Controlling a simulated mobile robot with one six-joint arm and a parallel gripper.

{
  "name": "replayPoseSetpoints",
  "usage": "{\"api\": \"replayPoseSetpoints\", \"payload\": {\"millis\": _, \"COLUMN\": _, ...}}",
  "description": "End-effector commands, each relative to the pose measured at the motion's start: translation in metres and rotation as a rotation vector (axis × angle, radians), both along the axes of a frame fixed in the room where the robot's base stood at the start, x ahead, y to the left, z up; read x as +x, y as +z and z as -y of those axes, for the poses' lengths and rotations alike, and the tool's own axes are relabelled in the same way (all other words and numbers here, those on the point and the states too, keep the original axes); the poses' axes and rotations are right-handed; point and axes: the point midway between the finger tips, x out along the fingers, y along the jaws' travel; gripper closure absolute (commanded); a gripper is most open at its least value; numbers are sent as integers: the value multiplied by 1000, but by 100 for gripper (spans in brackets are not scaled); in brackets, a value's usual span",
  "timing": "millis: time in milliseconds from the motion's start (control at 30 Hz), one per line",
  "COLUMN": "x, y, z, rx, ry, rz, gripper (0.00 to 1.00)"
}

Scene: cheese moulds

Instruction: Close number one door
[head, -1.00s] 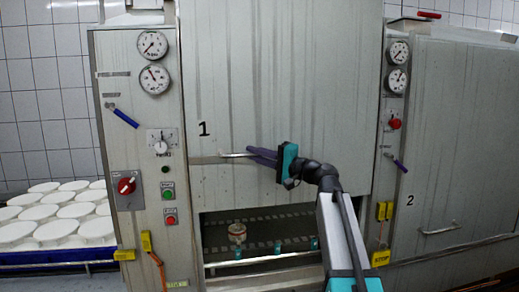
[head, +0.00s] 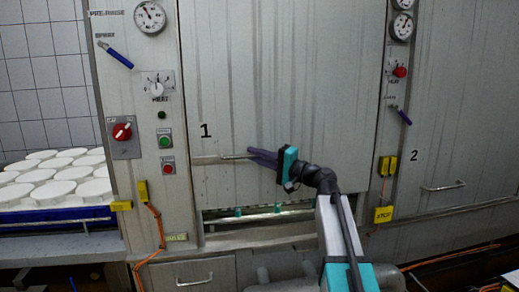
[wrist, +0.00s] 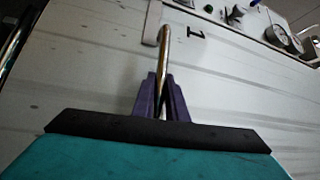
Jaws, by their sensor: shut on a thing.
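The number one door (head: 285,90) is a tall grey metal panel marked "1", in the middle of the head view. It is almost down, with a low dark gap under its lower edge. Its handle (head: 225,157) is a thin horizontal metal bar low on the door. My gripper (head: 252,153) has its purple fingers shut on the handle. In the wrist view the handle (wrist: 163,60) runs up from between the two fingers (wrist: 160,97). The fingers hide part of the handle.
Door two (head: 455,130) is down at the right. A control panel (head: 150,120) with gauge, red switch and buttons stands at the left. White moulds (head: 60,180) stand on a blue-edged table at far left. An orange cable (head: 158,235) hangs below the panel.

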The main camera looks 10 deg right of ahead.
Motion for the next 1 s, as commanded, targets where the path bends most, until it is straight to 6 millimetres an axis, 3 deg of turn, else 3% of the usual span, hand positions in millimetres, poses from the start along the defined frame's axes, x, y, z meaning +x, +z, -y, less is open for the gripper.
{"api": "replayPoseSetpoints", "payload": {"millis": 33, "x": -2, "y": -20, "z": -1, "rx": -2, "ry": 5, "rz": -4, "gripper": 100}}
{"api": "replayPoseSetpoints", "payload": {"millis": 100, "x": -2, "y": -35, "z": -1, "rx": -2, "ry": 5, "rz": -4, "gripper": 100}}
{"api": "replayPoseSetpoints", "payload": {"millis": 600, "x": -2, "y": -133, "z": -1, "rx": -3, "ry": 4, "rz": -4, "gripper": 100}}
{"api": "replayPoseSetpoints", "payload": {"millis": 800, "x": -2, "y": -154, "z": -1, "rx": -2, "ry": 5, "rz": -3, "gripper": 100}}
{"api": "replayPoseSetpoints", "payload": {"millis": 1000, "x": -2, "y": -162, "z": -2, "rx": -3, "ry": 4, "rz": -2, "gripper": 100}}
